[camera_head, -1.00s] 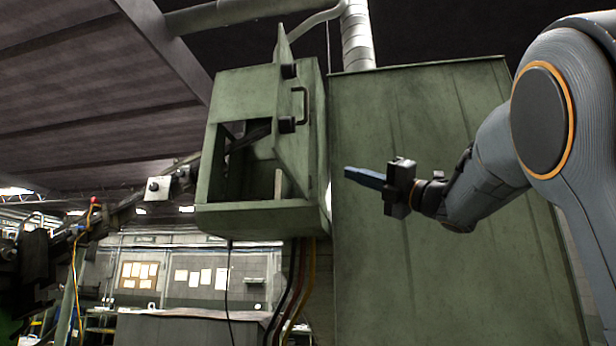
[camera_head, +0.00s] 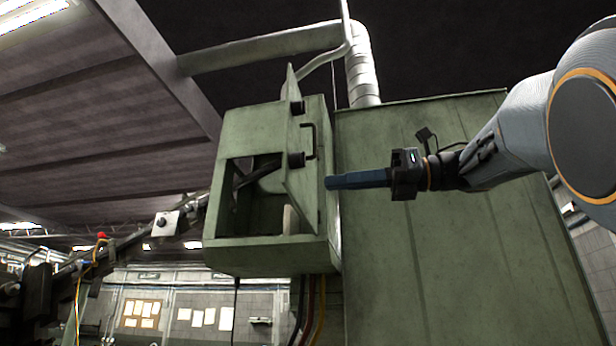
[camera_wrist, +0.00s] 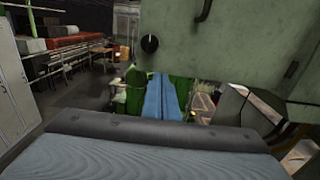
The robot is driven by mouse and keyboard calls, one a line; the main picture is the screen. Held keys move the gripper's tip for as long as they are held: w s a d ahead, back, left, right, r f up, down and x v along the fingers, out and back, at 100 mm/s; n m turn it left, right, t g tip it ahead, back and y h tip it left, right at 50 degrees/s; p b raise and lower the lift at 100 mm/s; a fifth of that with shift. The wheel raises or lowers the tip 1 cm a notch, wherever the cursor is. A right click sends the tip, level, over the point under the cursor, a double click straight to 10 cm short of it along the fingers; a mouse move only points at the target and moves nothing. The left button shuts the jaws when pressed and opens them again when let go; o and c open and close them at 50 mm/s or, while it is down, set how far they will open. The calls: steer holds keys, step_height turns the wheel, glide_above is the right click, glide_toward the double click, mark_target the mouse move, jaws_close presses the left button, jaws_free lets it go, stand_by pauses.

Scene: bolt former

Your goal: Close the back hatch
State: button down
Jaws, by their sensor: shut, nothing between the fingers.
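The back hatch (camera_head: 302,165) is a green metal panel with a dark handle and two black knobs. It stands swung out from a green box, leaving the box's dark opening visible on the left. My gripper (camera_head: 330,183) is shut and empty, its blue fingers pointing left just to the right of the hatch. I cannot tell whether the tips touch the panel. In the wrist view, the blue fingers (camera_wrist: 161,97) lie together below a green panel with a black knob (camera_wrist: 149,43).
The green box (camera_head: 265,258) hangs beside a large green cabinet wall (camera_head: 430,240). Cables hang below the box. A metal bar with a white block (camera_head: 165,224) reaches toward the box from the left. The wrist view shows open floor (camera_wrist: 85,95) at left.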

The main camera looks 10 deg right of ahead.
mark_target(292, 187)
steer(key=p+x, duration=0.2)
steer(key=x, duration=0.3)
steer(key=shift+a+r, duration=0.1)
steer(key=shift+a, duration=0.1)
steer(key=shift+w+a+p, duration=0.3)
steer(key=shift+a+p, duration=0.2)
steer(key=shift+a, duration=0.05)
